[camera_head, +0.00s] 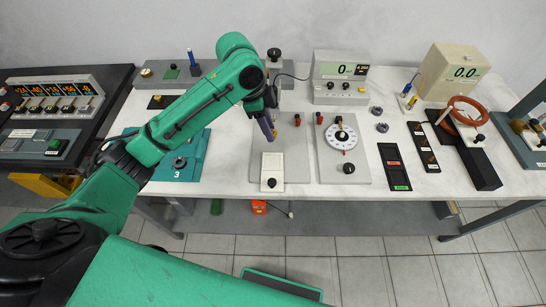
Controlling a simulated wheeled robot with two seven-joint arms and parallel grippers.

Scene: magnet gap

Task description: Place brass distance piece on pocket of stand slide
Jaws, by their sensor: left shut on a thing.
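My left arm comes in from the left and reaches over the table. Its gripper (269,128) points down above the grey base plate (296,150) in the middle. It is shut on a small brass-coloured piece (274,135), which shows only as a few pixels at the fingertips. A cream block (272,164) stands on the plate just below the gripper; it may be part of the stand. I cannot make out a pocket or the stand slide, as my forearm and wrist cover the area behind. My right gripper is not in view.
Right of the plate is a dial unit (341,136). A meter (341,78) and a beige meter box (454,72) stand at the back. A teal unit (188,158) lies left, partly under my arm. A copper-coloured ring (468,111) is at right. Bare tabletop shows around the black tray (394,166).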

